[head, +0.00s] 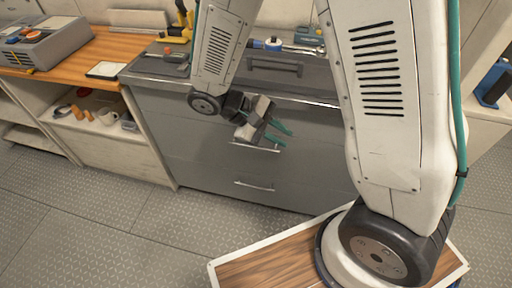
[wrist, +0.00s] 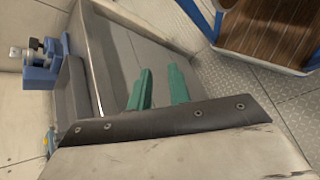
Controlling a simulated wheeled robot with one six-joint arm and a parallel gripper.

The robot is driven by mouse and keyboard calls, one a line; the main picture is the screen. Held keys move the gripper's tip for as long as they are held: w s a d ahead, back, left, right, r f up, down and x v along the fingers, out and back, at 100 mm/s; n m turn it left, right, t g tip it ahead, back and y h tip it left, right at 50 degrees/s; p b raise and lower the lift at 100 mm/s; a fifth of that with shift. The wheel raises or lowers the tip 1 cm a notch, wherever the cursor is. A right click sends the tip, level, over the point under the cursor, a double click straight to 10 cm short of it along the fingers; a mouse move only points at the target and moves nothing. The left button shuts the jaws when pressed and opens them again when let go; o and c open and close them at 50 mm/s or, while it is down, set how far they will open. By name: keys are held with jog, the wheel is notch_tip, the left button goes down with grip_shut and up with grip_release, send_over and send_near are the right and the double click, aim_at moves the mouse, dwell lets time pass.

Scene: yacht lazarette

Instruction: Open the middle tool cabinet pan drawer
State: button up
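The grey tool cabinet (head: 215,165) stands against the wall in the head view, its drawer fronts closed. One bar handle (head: 262,148) shows just below my gripper (head: 285,137), and a lower bar handle (head: 254,186) shows further down. Any handle higher up is hidden by my arm, so I cannot tell for sure which drawer is the middle one. My gripper is open and empty, its two teal fingers apart in front of the upper part of the cabinet. The fingers also show in the wrist view (wrist: 158,78), with a gap between them. Neither finger visibly holds a handle.
A wooden bench (head: 95,55) with open shelves adjoins the cabinet on the left and carries a grey box (head: 48,45). Tools lie on the cabinet top, including a yellow one (head: 180,28). The metal floor (head: 110,220) in front is clear.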

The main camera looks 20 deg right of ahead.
jog(key=w+a+f+n+t+h, duration=0.1)
jog(key=w+a+f+t, duration=0.1)
jog(key=w+f+t, duration=0.45)
jog(key=w+a+f+t+h, duration=0.1)
jog(key=w+f+t+h, duration=0.15)
jog(key=f, duration=0.65)
jog(key=w+a+f+n+t+h, duration=0.1)
jog(key=w+a+f+t, duration=0.1)
jog(key=w+f+t, duration=0.45)
jog(key=d+f+g, duration=0.1)
jog(key=d, duration=0.1)
jog(key=w+d+f, duration=0.1)
jog(key=w+d+f+g, duration=0.1)
jog(key=d, duration=0.1)
jog(key=shift+d+g, duration=0.3)
jog(key=shift+g, duration=0.05)
grip_shut()
